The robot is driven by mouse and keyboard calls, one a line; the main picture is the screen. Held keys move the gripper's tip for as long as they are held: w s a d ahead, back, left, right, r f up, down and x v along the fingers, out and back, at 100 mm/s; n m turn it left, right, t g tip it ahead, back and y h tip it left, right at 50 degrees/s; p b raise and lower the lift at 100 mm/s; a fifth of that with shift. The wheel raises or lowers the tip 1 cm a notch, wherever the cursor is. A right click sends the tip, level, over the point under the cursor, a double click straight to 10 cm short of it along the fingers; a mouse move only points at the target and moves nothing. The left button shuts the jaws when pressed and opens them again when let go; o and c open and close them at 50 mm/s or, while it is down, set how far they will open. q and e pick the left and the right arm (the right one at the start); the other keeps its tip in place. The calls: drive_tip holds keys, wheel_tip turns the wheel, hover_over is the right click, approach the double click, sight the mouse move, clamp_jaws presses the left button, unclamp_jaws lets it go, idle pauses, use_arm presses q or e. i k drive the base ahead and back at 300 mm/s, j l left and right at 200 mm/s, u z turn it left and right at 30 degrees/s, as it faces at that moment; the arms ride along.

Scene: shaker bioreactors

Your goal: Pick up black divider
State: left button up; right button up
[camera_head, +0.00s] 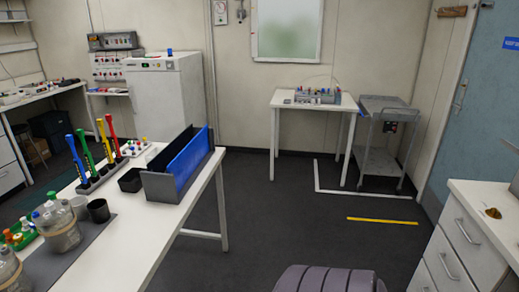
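A black divider (171,147) stands upright in a grey holder (160,188) near the right end of the white table at left. Only its upper part shows. A blue divider (190,157) stands upright in the same holder, in front and to the right of the black one, and hides part of it. Neither of my grippers shows in the head view.
A small black box (131,181), a black cup (98,211) and a rack of several coloured pipettes (100,178) stand left of the holder. Glass bottles (58,232) stand nearer. Open floor (270,215) lies right of the table. A dark ribbed object (325,280) is at the bottom edge.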

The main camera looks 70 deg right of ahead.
sight(159, 164)
drive_tip(key=z, duration=1.6)
drive_tip(key=i+z, duration=0.2)
drive_tip(key=i, duration=0.2)
drive_tip(key=l, duration=0.05)
